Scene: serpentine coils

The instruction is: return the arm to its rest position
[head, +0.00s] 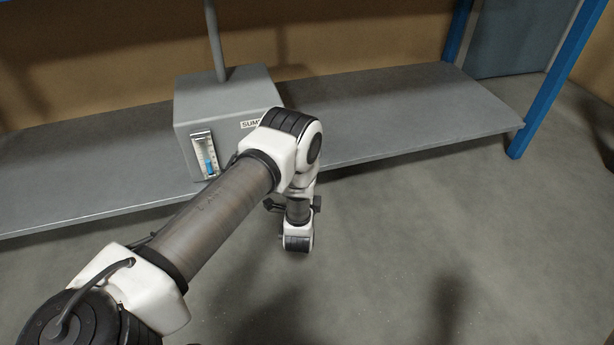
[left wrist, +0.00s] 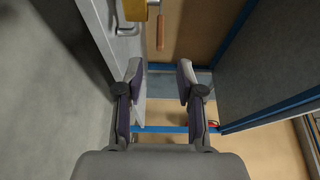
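My left arm (head: 215,215) comes in from the lower left of the head view and bends down at its elbow in front of the shelf. Its wrist (head: 298,235) hangs over the floor, and the gripper fingers cannot be made out there. In the left wrist view my left gripper (left wrist: 159,72) is open, with its two dark fingers well apart and nothing between them. My right gripper is in neither view.
A grey metal shelf (head: 400,115) carries a grey box (head: 225,95) with a gauge and a pole. A blue post (head: 545,95) stands at the right. Grey floor (head: 420,240) is open in front. The left wrist view shows a yellow part (left wrist: 135,9) and a brown rod (left wrist: 160,32).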

